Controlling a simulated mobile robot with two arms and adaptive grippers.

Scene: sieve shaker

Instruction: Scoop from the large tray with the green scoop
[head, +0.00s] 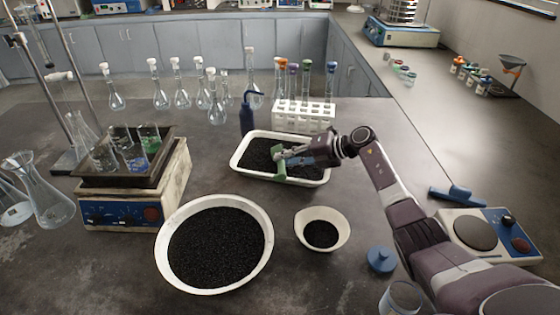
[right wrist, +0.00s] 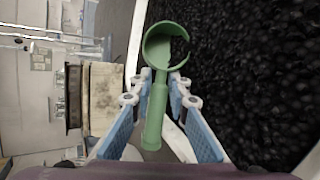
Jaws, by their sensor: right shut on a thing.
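The large tray (head: 238,163) is a white rectangular tray filled with black granules, at the middle of the table. Its white rim (right wrist: 137,35) and the granules also show in the right wrist view. My right gripper (head: 287,157) is over the tray. It is shut on the handle of the green scoop (head: 281,171), which shows clearly between the blue fingers in the right wrist view (right wrist: 158,100). The scoop's round cup is at the tray's rim, partly over the granules. I cannot tell whether it touches them. My left gripper is not in view.
A large round white bowl (head: 163,262) and a small white bowl (head: 343,232), both with black granules, stand in front. A blue wash bottle (head: 247,115) and a white tube rack (head: 304,116) stand close behind the tray. Several flasks stand behind; a hotplate (head: 135,190) is left.

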